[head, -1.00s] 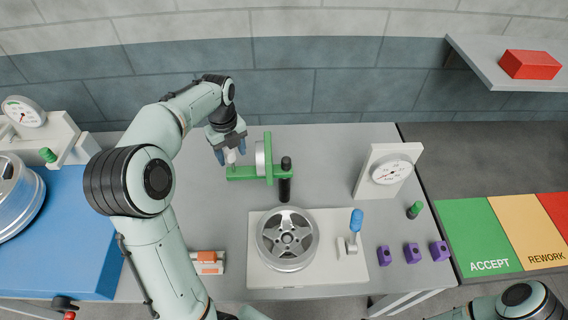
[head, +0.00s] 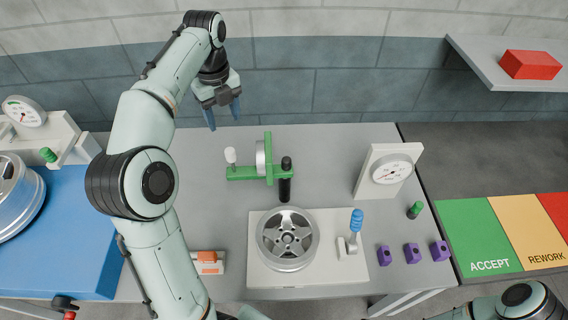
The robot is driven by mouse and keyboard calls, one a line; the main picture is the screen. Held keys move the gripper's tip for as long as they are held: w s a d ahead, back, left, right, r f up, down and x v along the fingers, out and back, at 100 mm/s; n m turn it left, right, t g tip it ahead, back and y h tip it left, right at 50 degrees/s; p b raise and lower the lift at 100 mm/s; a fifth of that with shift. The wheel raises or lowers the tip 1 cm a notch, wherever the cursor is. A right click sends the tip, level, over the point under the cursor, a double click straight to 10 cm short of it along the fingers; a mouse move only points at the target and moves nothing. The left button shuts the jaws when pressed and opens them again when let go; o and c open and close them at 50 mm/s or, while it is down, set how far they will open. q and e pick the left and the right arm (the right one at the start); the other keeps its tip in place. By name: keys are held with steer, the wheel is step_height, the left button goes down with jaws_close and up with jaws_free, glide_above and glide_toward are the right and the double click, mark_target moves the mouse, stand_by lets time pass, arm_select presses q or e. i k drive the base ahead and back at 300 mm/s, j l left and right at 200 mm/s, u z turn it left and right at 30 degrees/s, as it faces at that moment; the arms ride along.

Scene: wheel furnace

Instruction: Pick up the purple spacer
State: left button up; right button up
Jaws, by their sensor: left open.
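Three small purple spacers stand in a row at the front right of the grey table: a left one (head: 384,256), a middle one (head: 412,253) and a right one (head: 439,250). None is held. My left gripper (head: 223,116) is open and empty, raised over the back edge of the table, far to the left of the spacers. My right arm shows only in part at the bottom right corner, and its gripper is out of view.
A wheel (head: 288,238) sits on a white plate (head: 330,277) beside a blue-handled clamp (head: 355,222). A green fixture (head: 245,174) with a white knob stands behind. A dial gauge (head: 390,170) and a green-topped peg (head: 414,210) stand near the spacers. Green, yellow and red zones lie right.

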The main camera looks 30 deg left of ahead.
mark_target(412, 251)
steer(key=k, duration=1.5)
